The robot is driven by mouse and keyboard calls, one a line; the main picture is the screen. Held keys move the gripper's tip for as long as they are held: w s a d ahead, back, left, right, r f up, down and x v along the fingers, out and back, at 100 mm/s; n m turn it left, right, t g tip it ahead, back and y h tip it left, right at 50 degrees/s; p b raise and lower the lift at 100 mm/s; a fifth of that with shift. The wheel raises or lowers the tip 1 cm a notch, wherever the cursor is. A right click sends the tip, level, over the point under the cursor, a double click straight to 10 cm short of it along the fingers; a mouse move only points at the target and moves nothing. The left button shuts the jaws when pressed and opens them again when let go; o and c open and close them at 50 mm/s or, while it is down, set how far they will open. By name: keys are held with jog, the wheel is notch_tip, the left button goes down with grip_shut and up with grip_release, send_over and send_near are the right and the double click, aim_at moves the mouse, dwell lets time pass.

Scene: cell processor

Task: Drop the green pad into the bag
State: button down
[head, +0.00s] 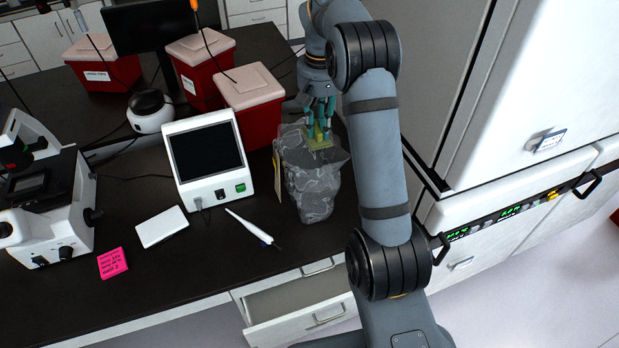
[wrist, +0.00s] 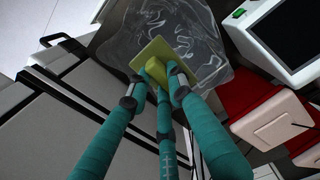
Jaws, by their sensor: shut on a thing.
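The green pad (head: 320,143) is a flat yellow-green square with a raised grip block. My gripper (head: 320,118) is shut on it, with teal fingers around the block. In the wrist view my gripper (wrist: 160,85) holds the pad (wrist: 152,53) by its block, over the bag's opening. The bag (head: 312,190) is clear, crinkled plastic and stands upright on the dark bench. It also shows behind the pad in the wrist view (wrist: 205,40). In the head view the pad overlaps the bag's top edge. I cannot tell how far it is inside the rim.
A white device with a dark screen (head: 207,155) stands left of the bag, and a red bin with a pale lid (head: 253,105) behind it. A white pen-like tool (head: 248,226), a white pad (head: 162,227) and a pink note block (head: 113,263) lie in front. A drawer (head: 300,305) below is open.

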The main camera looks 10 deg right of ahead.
jog(key=shift+d+f, duration=0.25)
jog(key=shift+f, duration=0.4)
jog(key=shift+a+f, duration=0.15)
jog(key=c, duration=1.5)
grip_release()
notch_tip(320, 180, up, 12)
